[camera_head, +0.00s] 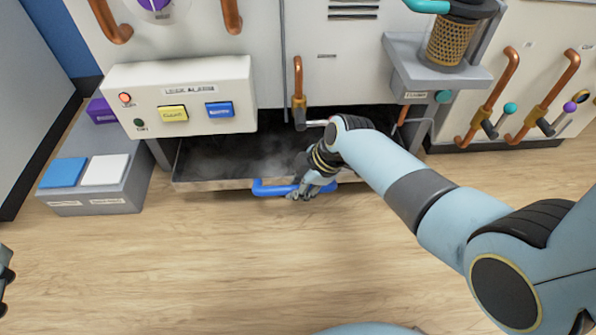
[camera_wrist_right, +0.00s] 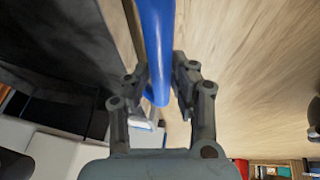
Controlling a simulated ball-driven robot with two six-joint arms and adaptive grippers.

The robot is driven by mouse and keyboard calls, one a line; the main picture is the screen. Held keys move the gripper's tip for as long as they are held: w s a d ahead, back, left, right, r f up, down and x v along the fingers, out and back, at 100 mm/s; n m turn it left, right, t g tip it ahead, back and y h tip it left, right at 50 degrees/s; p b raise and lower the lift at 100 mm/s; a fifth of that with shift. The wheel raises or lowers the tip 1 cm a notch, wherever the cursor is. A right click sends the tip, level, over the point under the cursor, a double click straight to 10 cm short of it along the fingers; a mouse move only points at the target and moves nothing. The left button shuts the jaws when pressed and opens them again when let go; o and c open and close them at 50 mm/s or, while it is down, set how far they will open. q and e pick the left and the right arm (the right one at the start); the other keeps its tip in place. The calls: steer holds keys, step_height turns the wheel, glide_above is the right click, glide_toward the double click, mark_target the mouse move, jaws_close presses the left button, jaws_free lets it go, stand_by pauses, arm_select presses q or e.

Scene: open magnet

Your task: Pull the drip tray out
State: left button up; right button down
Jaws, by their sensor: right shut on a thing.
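The drip tray (camera_head: 215,184) is a dark, shallow tray with a pale front rim, low under the white machine and partly slid out over the floor. Its blue handle (camera_head: 270,188) runs along the front rim. My right gripper (camera_head: 305,188) is shut on the handle near its right part. In the right wrist view the blue handle (camera_wrist_right: 156,50) passes between the two fingers of the gripper (camera_wrist_right: 165,80). The tray's right part is hidden behind my right arm. A small dark part of my left gripper (camera_head: 5,280) shows at the left edge, too little to judge.
A leak alarm box (camera_head: 185,95) with yellow and blue buttons overhangs the tray's left side. A grey bin (camera_head: 105,190) with blue and white pads stands left of the tray. Copper pipes (camera_head: 490,105) with valves are at right. The wooden floor (camera_head: 190,260) in front is clear.

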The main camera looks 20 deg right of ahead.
arm_select(q)
steer(key=s+a+f+n+g+y+p, duration=0.1)
steer(key=s+f+g+p, duration=0.1)
steer(key=s+f+g, duration=0.6)
steer(key=shift+w+a+r+g+p, duration=0.2)
steer(key=shift+r+g+p, duration=0.2)
steer(key=shift+g+p, duration=0.65)
steer(key=shift+w+a+r+g+p, duration=0.15)
steer(key=shift+r+g+p, duration=0.25)
steer(key=shift+g+p, duration=0.6)
arm_select(e)
steer(key=s+a, duration=0.4)
steer(key=s, duration=1)
arm_select(q)
steer(key=shift+s, duration=0.1)
arm_select(e)
steer(key=shift+s, duration=0.1)
steer(key=c, duration=1.1)
jaws_free()
arm_select(q)
steer(key=shift+y, duration=0.3)
arm_select(e)
steer(key=v, duration=1.2)
steer(key=shift+s, duration=0.1)
